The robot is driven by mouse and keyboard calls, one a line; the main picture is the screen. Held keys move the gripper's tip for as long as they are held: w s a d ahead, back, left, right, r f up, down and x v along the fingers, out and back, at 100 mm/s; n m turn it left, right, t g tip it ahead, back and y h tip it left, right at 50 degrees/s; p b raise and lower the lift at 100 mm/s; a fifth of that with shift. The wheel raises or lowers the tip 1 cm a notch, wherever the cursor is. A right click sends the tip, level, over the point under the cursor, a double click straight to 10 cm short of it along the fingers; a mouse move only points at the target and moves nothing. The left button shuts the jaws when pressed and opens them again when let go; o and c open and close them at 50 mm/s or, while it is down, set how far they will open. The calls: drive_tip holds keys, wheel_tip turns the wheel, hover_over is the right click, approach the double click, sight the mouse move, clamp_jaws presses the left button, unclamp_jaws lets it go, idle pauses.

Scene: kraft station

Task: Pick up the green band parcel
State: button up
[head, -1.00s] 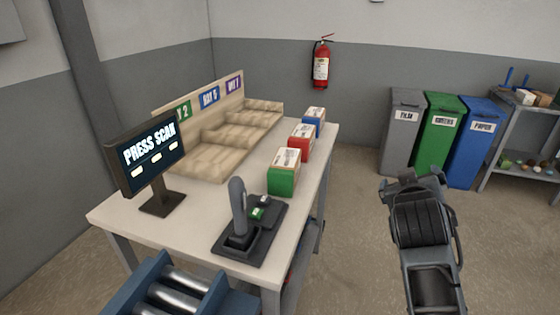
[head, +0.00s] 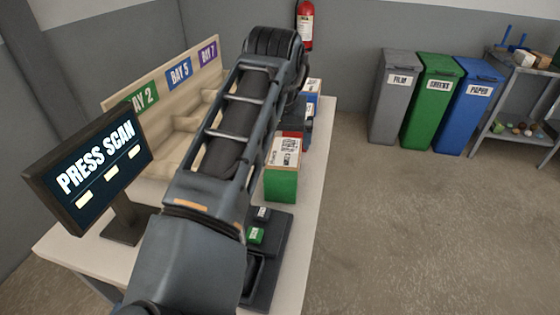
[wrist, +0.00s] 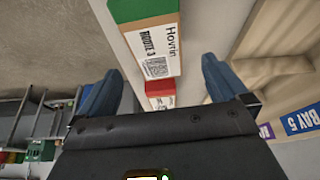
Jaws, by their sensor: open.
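The green band parcel (head: 281,184) stands on the table, with a white label on its cardboard top. In the wrist view the green band parcel (wrist: 145,12) is at the top centre, cut off by the frame edge, with its label reading "Hovrin" and "ROUTE 3". My gripper (wrist: 160,67) is open and empty, its two blue fingers apart. The green parcel lies beyond the fingertips, partly in line with the gap. In the head view my arm crosses above the table and hides most of the gripper.
The red parcel (wrist: 160,88) stands behind the green one, and the blue parcel (head: 312,98) farther back. The PRESS SCAN screen (head: 95,170) and the button panel (head: 280,250) are nearer. Sorting bays (head: 165,100) line the left. Bins (head: 435,105) stand apart at right.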

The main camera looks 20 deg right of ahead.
sight(284, 155)
drive_tip(key=shift+s+p+x, duration=0.15)
drive_tip(key=shift+p+x, duration=0.15)
drive_tip(key=shift+x, duration=1.55)
drive_tip(key=shift+s+p+x, duration=0.15)
drive_tip(key=shift+p+x, duration=0.1)
drive_tip(key=shift+x, duration=1.65)
drive_tip(key=shift+d, duration=0.1)
drive_tip(key=c, duration=1.2)
